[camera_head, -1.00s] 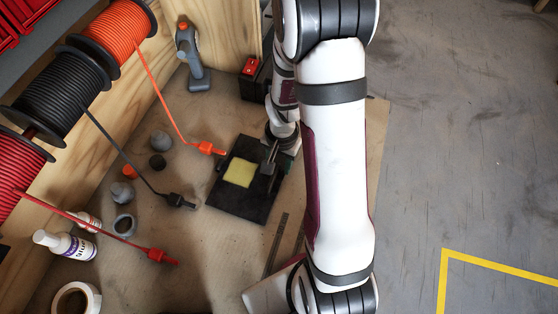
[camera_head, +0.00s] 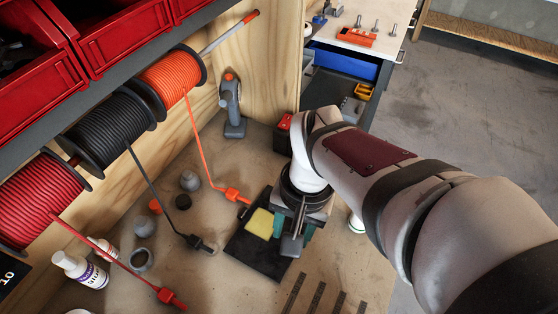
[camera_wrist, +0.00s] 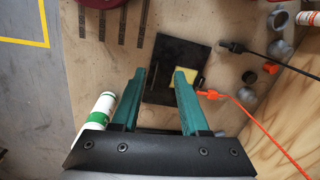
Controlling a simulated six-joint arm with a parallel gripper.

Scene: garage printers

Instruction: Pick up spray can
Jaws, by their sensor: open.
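A white can with a green band, which looks like the spray can (camera_wrist: 101,108), is beside the left finger in the wrist view. Its lower part is hidden behind the gripper body. In the head view only a small part of the can (camera_head: 356,222) shows, under my arm. My gripper (camera_wrist: 160,78) is open with nothing between its green fingers. In the head view my gripper (camera_head: 293,236) points down over the right side of a black mat, left of the can.
The black mat (camera_head: 250,262) bears a yellow pad (camera_head: 260,223). Orange, black and red cords hang from spools over the bench. A cordless tool (camera_head: 232,108), a red-topped box (camera_head: 285,122), small grey pots and a white bottle (camera_head: 80,270) stand around. Dark strips (camera_head: 317,298) lie in front.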

